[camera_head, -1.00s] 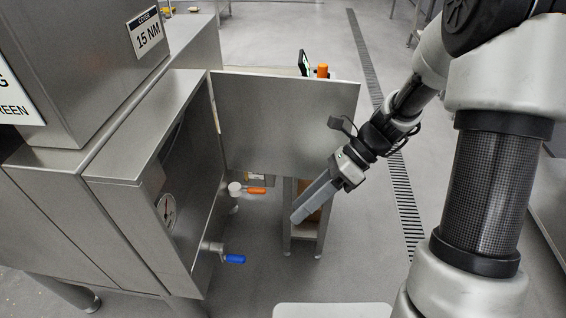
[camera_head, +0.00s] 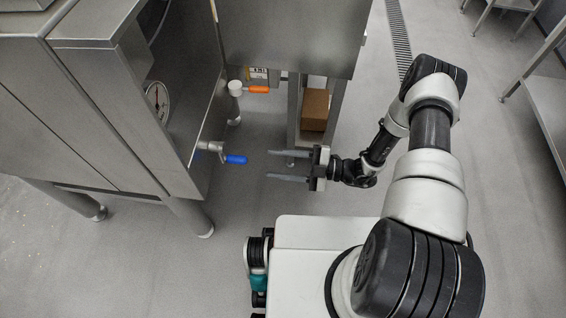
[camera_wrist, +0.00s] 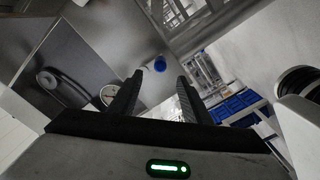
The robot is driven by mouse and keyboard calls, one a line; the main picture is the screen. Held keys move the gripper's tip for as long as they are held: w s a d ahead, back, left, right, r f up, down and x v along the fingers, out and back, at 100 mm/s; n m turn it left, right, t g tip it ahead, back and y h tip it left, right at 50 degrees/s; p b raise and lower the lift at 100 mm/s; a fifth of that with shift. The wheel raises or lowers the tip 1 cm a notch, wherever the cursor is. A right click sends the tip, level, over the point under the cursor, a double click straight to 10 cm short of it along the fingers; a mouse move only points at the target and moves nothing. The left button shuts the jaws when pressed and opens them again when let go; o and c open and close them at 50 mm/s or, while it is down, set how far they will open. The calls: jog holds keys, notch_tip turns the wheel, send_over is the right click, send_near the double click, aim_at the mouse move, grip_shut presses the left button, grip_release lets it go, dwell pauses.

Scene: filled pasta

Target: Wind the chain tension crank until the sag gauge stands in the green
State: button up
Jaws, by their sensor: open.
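My gripper (camera_head: 268,165) is open and empty, its two fingers pointing left toward the machine. The gauge also shows in the wrist view (camera_wrist: 108,95), left of my fingers (camera_wrist: 160,76). A dark arm with a round hub, perhaps the crank (camera_wrist: 62,88), shows farther left inside the opening. In the head view, it is hidden by the machine's wall.
An orange-handled valve (camera_head: 258,89) sticks out below the door. A stand holding a cardboard box (camera_head: 315,108) is behind my gripper. The floor between is clear.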

aim_at(240, 160)
jog(key=shift+w+a, duration=0.2)
jog(key=shift+a, duration=2.7)
jog(key=shift+w+a, duration=0.2)
jog(key=shift+a, duration=2.65)
